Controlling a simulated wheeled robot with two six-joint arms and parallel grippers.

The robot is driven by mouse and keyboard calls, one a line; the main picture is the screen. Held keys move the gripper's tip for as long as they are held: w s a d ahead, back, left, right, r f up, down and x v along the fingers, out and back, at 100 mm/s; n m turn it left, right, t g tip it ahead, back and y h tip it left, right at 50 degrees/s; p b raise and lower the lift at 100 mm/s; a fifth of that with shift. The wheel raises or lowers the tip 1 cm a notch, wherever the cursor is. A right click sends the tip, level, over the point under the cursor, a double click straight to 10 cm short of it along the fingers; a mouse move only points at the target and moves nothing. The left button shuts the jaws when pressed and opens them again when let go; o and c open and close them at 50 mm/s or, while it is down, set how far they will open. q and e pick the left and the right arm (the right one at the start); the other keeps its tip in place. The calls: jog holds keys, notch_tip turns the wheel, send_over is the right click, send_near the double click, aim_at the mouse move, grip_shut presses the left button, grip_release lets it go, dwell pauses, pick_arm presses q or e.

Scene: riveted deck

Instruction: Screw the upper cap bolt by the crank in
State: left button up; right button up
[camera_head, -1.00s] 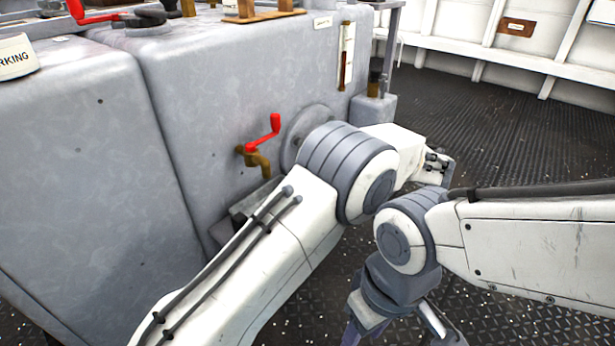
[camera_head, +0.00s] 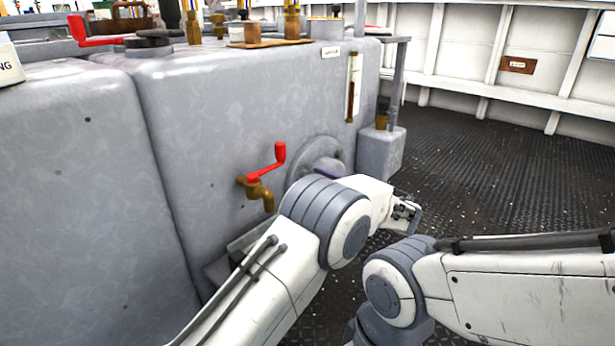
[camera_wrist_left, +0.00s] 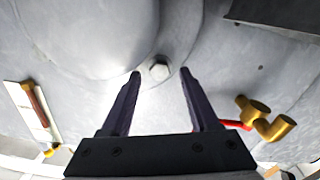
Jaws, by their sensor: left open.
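A grey hex-headed cap bolt (camera_wrist_left: 158,70) sits near the rim of a round grey cover (camera_wrist_left: 105,45) in the left wrist view. My left gripper (camera_wrist_left: 160,73) is open, with one dark finger on each side of the bolt; I cannot tell how deep the tips reach. In the head view the round cover (camera_head: 335,150) is on the tank's side, partly hidden by my left arm, and the bolt cannot be made out. A red-handled crank (camera_head: 268,165) on a brass tap is left of the cover. My right gripper is below the picture.
The grey tank (camera_head: 210,130) fills the left and centre. The brass tap (camera_wrist_left: 265,115) is close to the right finger in the wrist view. A gauge (camera_head: 352,85) and a grey block (camera_head: 381,150) are right of the cover. Dark deck (camera_head: 480,160) is open at right.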

pick_arm(q)
jog(key=shift+w+a, duration=0.2)
jog(key=shift+a, duration=0.1)
grip_shut()
jog(key=m+p, duration=0.3)
jog(key=m, duration=0.1)
dwell(0.3)
grip_release()
